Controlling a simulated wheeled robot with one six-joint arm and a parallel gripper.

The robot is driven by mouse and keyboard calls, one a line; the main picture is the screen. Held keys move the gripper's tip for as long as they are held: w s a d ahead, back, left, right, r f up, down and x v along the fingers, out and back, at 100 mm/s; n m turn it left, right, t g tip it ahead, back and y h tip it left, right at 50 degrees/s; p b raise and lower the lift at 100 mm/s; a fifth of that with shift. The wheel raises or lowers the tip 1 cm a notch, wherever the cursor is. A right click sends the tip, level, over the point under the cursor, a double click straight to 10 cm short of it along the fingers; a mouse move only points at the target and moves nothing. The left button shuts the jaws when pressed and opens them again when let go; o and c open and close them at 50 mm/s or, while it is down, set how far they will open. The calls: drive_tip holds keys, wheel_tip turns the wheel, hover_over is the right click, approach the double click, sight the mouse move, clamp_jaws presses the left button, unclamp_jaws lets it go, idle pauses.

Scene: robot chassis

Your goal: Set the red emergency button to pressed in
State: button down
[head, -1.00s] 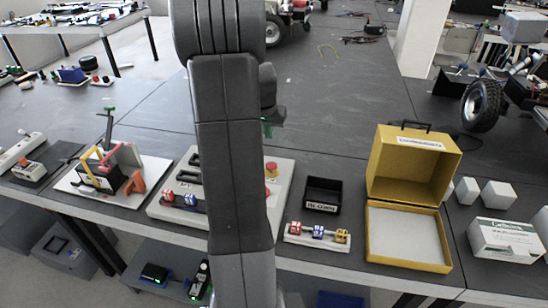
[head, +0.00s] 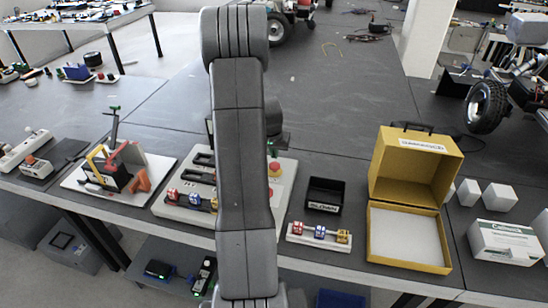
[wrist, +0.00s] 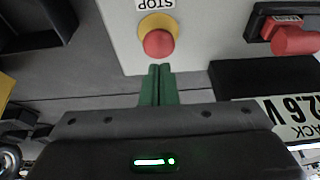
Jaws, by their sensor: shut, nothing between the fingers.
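The red emergency button (wrist: 159,44) sits on a yellow collar on a pale panel (wrist: 205,40), below a STOP label, in the wrist view. In the head view the button (head: 275,169) shows just right of my arm, on the panel's right side. My gripper (wrist: 160,68) has green fingers held together with nothing between them. In the wrist view the fingertips appear just below the button's edge; I cannot tell whether they touch it. In the head view my arm hides most of the gripper and the middle of the panel. Whether the button is in or out is unclear.
An open black bin (head: 324,195), a strip of small colored blocks (head: 320,236) and an open yellow case (head: 409,236) stand to the right. A board with clamps (head: 88,187) lies left.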

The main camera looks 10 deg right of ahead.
sight(274, 166)
drive_tip(key=shift+f, duration=1.5)
wheel_tip(274, 166, down, 2)
drive_tip(key=b, duration=0.2)
drive_tip(key=shift+f+b, duration=0.2)
drive_tip(key=shift+b, duration=0.1)
drive_tip(key=shift+s+f, duration=0.1)
drive_tip(key=shift+s, duration=0.2)
drive_tip(key=shift+f, duration=0.1)
drive_tip(key=shift+s, duration=0.1)
drive_tip(key=r, duration=0.1)
drive_tip(key=r+p, duration=0.1)
drive_tip(key=r, duration=0.1)
drive_tip(key=r+p, duration=0.1)
drive_tip(key=r, duration=0.1)
drive_tip(key=shift+w+r, duration=0.25)
drive_tip(key=shift+w, duration=0.05)
drive_tip(key=b+v, duration=0.2)
drive_tip(key=v, duration=0.7)
drive_tip(key=shift+r, duration=0.2)
drive_tip(key=shift+s+a+f, duration=0.1)
